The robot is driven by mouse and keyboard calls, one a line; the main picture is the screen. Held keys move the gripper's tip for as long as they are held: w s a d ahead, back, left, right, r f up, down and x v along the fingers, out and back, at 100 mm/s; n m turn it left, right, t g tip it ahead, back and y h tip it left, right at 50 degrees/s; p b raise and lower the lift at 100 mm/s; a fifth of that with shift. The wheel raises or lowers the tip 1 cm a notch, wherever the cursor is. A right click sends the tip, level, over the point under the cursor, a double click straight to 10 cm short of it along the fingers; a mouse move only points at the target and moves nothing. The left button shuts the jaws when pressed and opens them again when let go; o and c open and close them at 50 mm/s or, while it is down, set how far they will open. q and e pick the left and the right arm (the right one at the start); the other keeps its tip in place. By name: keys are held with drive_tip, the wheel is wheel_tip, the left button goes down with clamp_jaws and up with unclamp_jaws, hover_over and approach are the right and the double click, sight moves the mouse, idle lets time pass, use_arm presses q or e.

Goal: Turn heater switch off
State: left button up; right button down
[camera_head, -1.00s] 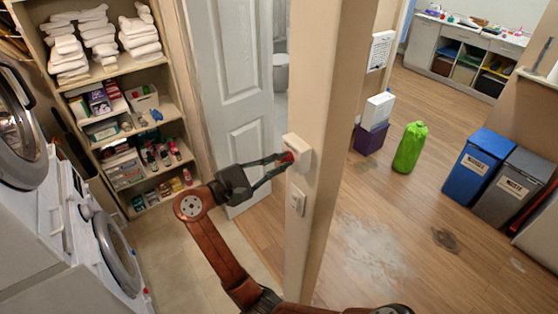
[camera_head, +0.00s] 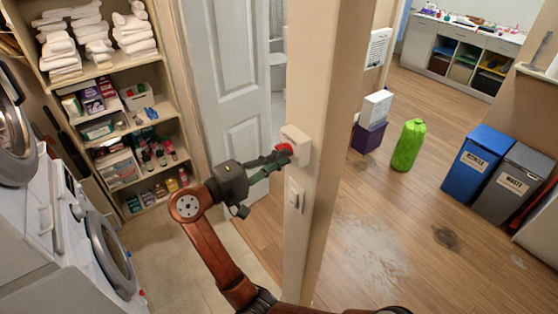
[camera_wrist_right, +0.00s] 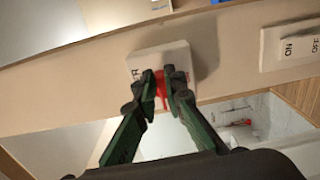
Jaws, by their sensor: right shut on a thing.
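The heater switch is a white box (camera_head: 301,147) with a red knob (camera_head: 284,150), fixed to the narrow face of a beige wall post. My right gripper (camera_head: 279,156) reaches in from below left, with its fingertips at the red knob. In the right wrist view the two green fingers (camera_wrist_right: 163,90) are closed around the red knob (camera_wrist_right: 161,92), in front of the white box (camera_wrist_right: 175,60). The fingers hide part of the knob, so its exact angle is hard to tell. My left gripper is not in view.
A second white switch plate (camera_head: 295,196) sits lower on the post; its ON and OFF marks show in the right wrist view (camera_wrist_right: 291,43). The post (camera_head: 330,190) stands close to my right arm. Towel shelves (camera_head: 110,80) and washing machines (camera_head: 60,215) are at left.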

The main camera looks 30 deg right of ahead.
drive_tip(key=shift+f+m, duration=0.1)
drive_tip(key=shift+m, duration=0.2)
drive_tip(key=c, duration=2)
unclamp_jaws()
wheel_tip(320, 180, up, 10)
drive_tip(key=shift+r, duration=0.1)
